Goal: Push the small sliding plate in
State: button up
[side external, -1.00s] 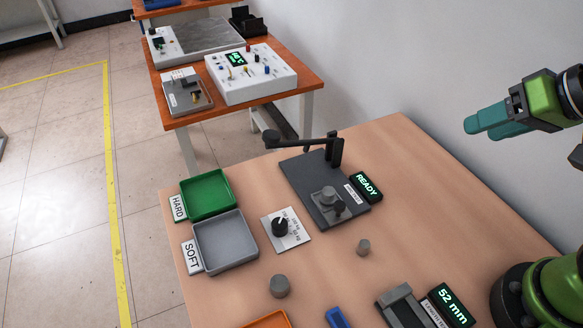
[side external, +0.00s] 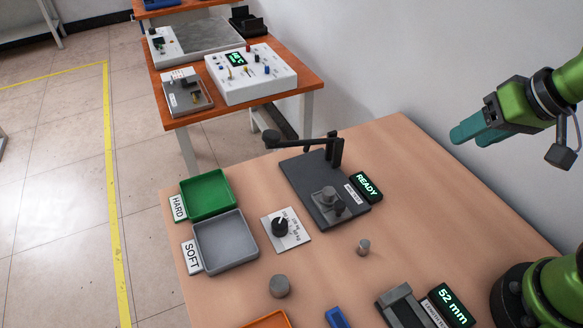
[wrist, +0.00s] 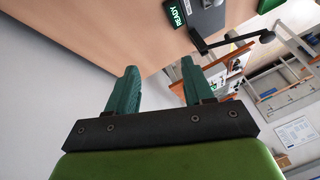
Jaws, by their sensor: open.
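My gripper (side external: 470,133) is at the upper right in the side view, in the air over the back right of the near table, away from all objects. In the wrist view its two green fingers (wrist: 159,70) are apart with nothing between them. I cannot tell for sure which part is the small sliding plate. A grey slotted fixture (side external: 402,304), cut off by the bottom edge, stands beside a 52 mm display (side external: 452,304).
A green HARD tray (side external: 232,182), a grey SOFT tray (side external: 248,262) and a dial plate (side external: 300,236) stand left. Two grey cylinders (side external: 279,286) (side external: 364,246) stand in front. An orange-topped table (side external: 240,117) behind holds a white control box (side external: 250,90).

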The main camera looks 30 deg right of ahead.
jog(key=w+a+f+n+g+h, duration=0.2)
jog(key=w+a+f+n+g, duration=0.25)
jog(key=n, duration=0.45)
notch_tip(320, 180, up, 3)
jog(key=n+g, duration=0.1)
jog(key=n, duration=3.4)
send_over(340, 204)
jog(key=shift+y, duration=0.3)
notch_tip(340, 204, down, 16)
jog(key=shift+f, duration=0.25)
jog(key=shift+c, duration=0.2)
grip_shut()
